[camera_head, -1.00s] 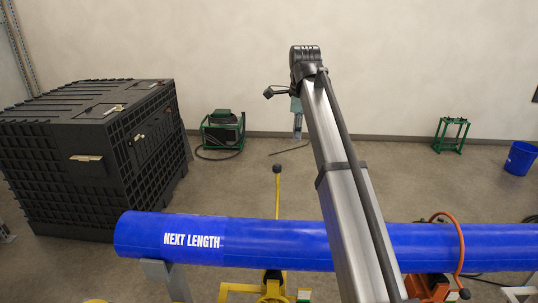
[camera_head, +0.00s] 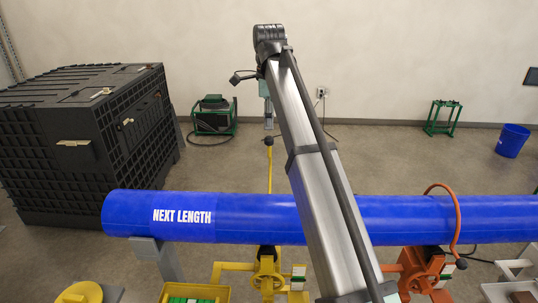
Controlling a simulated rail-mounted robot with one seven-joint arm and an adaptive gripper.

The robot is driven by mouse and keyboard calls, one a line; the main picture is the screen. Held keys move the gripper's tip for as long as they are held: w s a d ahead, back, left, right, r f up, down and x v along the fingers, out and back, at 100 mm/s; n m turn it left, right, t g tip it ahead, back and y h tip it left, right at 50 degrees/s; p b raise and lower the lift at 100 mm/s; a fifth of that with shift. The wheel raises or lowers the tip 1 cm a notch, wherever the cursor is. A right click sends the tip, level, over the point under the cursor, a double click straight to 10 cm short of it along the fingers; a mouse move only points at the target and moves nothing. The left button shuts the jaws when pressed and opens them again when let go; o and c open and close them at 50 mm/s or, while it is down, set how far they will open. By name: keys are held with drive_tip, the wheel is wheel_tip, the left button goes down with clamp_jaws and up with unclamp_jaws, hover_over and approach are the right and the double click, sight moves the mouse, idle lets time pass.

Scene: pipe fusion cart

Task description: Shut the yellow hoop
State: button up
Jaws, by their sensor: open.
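The yellow hoop (camera_head: 269,172) stands open behind the blue pipe (camera_head: 260,215). It looks like a thin upright bar from here, with a black knob (camera_head: 268,142) at its top. Its lower end is hidden by the pipe. The yellow clamp (camera_head: 267,281) with a handwheel shows below and in front of the pipe. My gripper (camera_head: 268,125) hangs at the far end of my arm, small and partly hidden, just above the knob in the picture. It is open with nothing seen in it. I cannot tell whether it touches the knob.
An orange hoop (camera_head: 457,205) arches over the pipe at the right, above an orange clamp (camera_head: 418,272). A black crate (camera_head: 60,130) stands at the left. A green-framed machine (camera_head: 213,115), green stand (camera_head: 442,117) and blue bucket (camera_head: 512,140) are near the wall.

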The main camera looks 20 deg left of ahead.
sight(269, 137)
drive_tip(key=f+p, duration=0.1)
drive_tip(key=f, duration=0.2)
drive_tip(key=f+p, duration=0.1)
drive_tip(key=f, duration=0.5)
drive_tip(key=shift+w+a+f+p, duration=0.1)
drive_tip(key=shift+w+f+p, duration=0.15)
drive_tip(key=shift+w+p, duration=0.15)
drive_tip(key=shift+c, duration=0.3)
drive_tip(key=shift+s, duration=0.1)
clamp_jaws()
